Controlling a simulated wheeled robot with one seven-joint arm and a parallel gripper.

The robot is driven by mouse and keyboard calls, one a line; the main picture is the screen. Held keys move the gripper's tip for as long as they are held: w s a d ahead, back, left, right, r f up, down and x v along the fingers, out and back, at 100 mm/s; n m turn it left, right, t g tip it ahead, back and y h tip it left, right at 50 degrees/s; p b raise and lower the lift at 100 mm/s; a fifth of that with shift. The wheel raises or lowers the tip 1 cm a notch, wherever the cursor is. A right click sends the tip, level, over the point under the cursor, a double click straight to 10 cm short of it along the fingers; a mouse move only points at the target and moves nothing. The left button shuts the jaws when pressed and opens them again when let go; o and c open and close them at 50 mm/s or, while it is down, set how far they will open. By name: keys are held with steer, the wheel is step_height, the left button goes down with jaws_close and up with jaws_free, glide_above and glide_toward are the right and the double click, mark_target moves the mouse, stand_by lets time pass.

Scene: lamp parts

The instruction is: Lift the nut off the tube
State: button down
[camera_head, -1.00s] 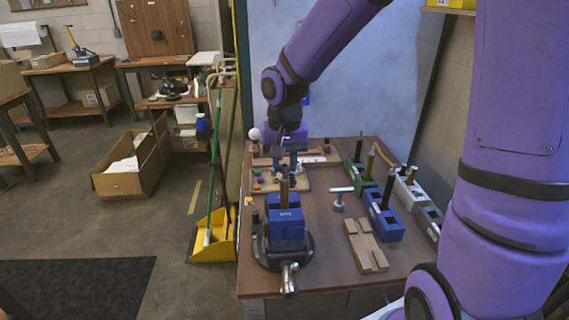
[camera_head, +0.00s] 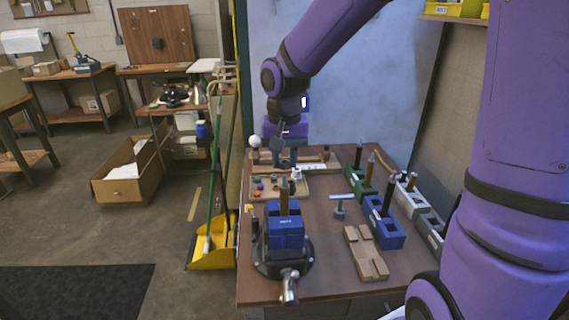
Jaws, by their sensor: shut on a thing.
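My gripper (camera_head: 286,163) hangs at the back middle of the table, fingers pointing down. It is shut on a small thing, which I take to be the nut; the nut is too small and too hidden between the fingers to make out. The brass-brown tube (camera_head: 284,196) stands upright in the blue vise (camera_head: 285,229), in front of and below my gripper in the picture. A gap shows between the fingers and the tube's top.
Wooden trays with small coloured parts (camera_head: 266,189) lie behind the vise. A white bulb (camera_head: 254,141) stands at the back left. Tool blocks (camera_head: 384,225) line the right side, beside a notched wooden block (camera_head: 366,254). The table's front right is clear.

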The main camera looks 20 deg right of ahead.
steer(key=shift+r, duration=0.1)
steer(key=shift+r, duration=1.95)
